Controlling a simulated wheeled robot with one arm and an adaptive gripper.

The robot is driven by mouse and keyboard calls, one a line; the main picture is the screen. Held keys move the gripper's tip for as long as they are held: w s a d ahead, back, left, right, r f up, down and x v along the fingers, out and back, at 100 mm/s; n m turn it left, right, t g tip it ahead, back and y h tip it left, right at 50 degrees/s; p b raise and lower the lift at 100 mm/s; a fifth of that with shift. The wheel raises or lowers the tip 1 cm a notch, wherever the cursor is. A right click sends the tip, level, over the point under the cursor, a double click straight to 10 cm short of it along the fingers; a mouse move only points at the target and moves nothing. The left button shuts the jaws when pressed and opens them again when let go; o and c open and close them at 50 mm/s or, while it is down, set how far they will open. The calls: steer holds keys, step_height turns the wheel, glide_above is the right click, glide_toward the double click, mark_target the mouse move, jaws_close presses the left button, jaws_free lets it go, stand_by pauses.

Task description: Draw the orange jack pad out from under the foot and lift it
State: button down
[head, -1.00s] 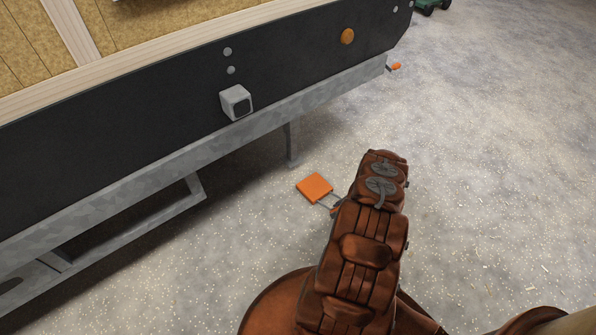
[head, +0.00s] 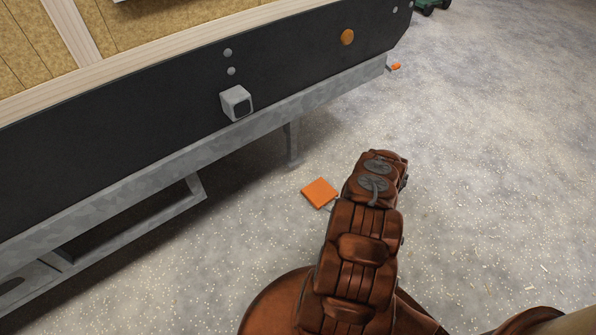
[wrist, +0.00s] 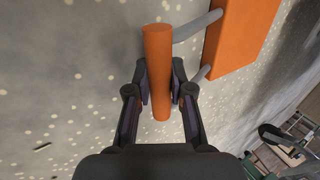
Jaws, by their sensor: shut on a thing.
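The jack pad (head: 319,193) is a flat orange square with grey rods leading to an orange bar handle. In the head view it is out in front of the grey foot (head: 291,147), with bare floor between them. In the wrist view the pad (wrist: 243,35) is at the upper right, and its handle (wrist: 158,50) stands between my fingers. My gripper (wrist: 160,88) is shut on that handle. In the head view my arm hides the gripper and the handle. I cannot tell whether the pad is clear of the floor.
The trailer's dark side panel (head: 180,110) and grey frame rail (head: 200,150) run across the left, above the foot. A grey step frame (head: 150,225) hangs lower left. A small orange item (head: 395,66) shows by the far corner. The speckled floor to the right is open.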

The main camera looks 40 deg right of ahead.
steer(key=shift+s, duration=1.15)
steer(key=shift+r, duration=0.15)
step_height(320, 180, up, 6)
steer(key=p, duration=0.6)
steer(key=shift+r, duration=0.25)
stand_by(0.7)
steer(key=shift+r, duration=0.1)
steer(key=shift+f, duration=0.25)
stand_by(0.7)
steer(key=shift+f+b, duration=0.75)
steer(key=shift+b, duration=0.2)
steer(key=shift+f+b, duration=1.35)
steer(key=shift+b, duration=0.2)
steer(key=shift+f+b, duration=0.35)
